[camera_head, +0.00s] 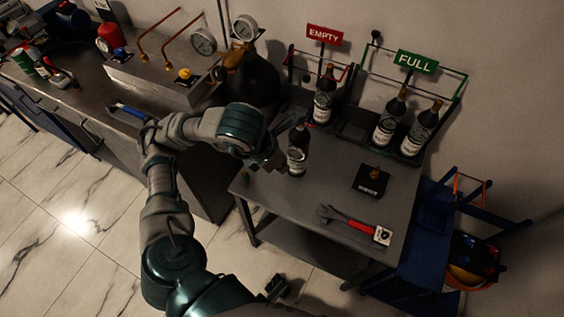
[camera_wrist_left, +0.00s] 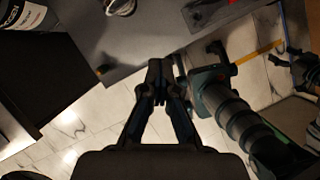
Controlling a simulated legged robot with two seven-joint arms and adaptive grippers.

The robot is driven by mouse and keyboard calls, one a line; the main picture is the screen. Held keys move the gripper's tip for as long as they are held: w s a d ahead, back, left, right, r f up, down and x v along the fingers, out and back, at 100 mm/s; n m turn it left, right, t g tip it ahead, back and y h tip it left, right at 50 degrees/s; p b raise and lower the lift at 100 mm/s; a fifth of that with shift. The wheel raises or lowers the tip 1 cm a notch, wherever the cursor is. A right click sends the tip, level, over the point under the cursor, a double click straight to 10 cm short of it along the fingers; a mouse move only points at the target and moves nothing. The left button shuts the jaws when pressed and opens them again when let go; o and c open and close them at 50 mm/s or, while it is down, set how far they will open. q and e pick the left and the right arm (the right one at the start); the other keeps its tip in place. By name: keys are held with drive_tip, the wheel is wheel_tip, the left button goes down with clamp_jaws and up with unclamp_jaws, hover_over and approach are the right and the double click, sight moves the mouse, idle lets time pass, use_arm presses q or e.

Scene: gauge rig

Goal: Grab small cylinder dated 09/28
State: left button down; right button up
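A small dark cylinder with a white label (camera_head: 298,150) stands upright on the grey table (camera_head: 270,205). Another one (camera_head: 325,95) stands in the rack under the red EMPTY sign. Two more, a left one (camera_head: 390,118) and a right one (camera_head: 422,128), stand under the green FULL sign. No date is legible on any label. My left gripper (camera_head: 272,160) is just left of the cylinder on the table. In the left wrist view its fingers (camera_wrist_left: 158,82) are together and empty. That view also shows a labelled cylinder (camera_wrist_left: 22,14) cut off at the top left. My right gripper cannot be made out clearly.
A black square device (camera_head: 371,181) and a red-handled wrench (camera_head: 352,226) lie on the table. A large dark tank (camera_head: 252,80) stands behind the left arm. A bench with gauges and pipes (camera_head: 150,85) is at the left. A blue cart (camera_head: 425,250) stands at the right.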

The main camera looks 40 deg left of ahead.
use_arm(q)
drive_tip(key=shift+c, duration=1.9)
unclamp_jaws()
